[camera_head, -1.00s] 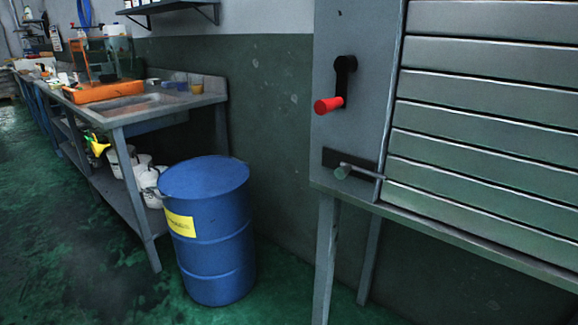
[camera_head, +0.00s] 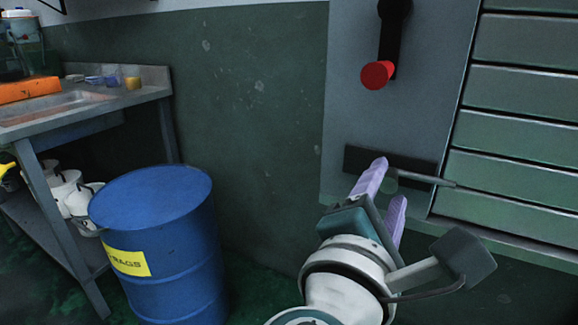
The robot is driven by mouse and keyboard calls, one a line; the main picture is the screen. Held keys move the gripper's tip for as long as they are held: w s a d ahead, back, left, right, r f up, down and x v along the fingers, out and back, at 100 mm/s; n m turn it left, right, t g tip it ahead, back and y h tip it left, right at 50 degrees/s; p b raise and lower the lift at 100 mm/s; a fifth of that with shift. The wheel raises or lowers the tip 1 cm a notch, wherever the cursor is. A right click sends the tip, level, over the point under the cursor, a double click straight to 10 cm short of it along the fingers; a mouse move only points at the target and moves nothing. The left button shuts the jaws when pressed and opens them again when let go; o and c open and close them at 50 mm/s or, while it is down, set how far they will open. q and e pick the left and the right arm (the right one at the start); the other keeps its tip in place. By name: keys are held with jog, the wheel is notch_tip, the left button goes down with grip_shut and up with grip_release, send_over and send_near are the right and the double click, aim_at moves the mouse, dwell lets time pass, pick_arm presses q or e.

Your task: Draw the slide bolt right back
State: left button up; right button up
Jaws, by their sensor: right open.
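The slide bolt (camera_head: 425,177) is a grey rod on a dark backing plate (camera_head: 356,158), low on the grey panel. Its rod reaches right, across the panel's edge onto the slatted shutter (camera_head: 520,131). The bolt's rounded grey knob (camera_head: 391,182) is partly hidden behind my gripper. My right gripper (camera_head: 384,182) comes in from below with two lilac fingers. It is open, and its fingertips are close to the knob, one on the left and one on the lower right. I cannot tell whether they touch it. My left gripper is not in view.
A red-handled crank (camera_head: 377,75) hangs on the panel above the bolt. A blue drum (camera_head: 160,245) with a yellow label stands at lower left. A grey bench (camera_head: 95,110) with a sink is behind it. Bare green wall lies between drum and panel.

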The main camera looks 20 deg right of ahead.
jog(key=shift+x, duration=1.2)
grip_shut()
jog(key=shift+f, duration=0.1)
dwell(0.5)
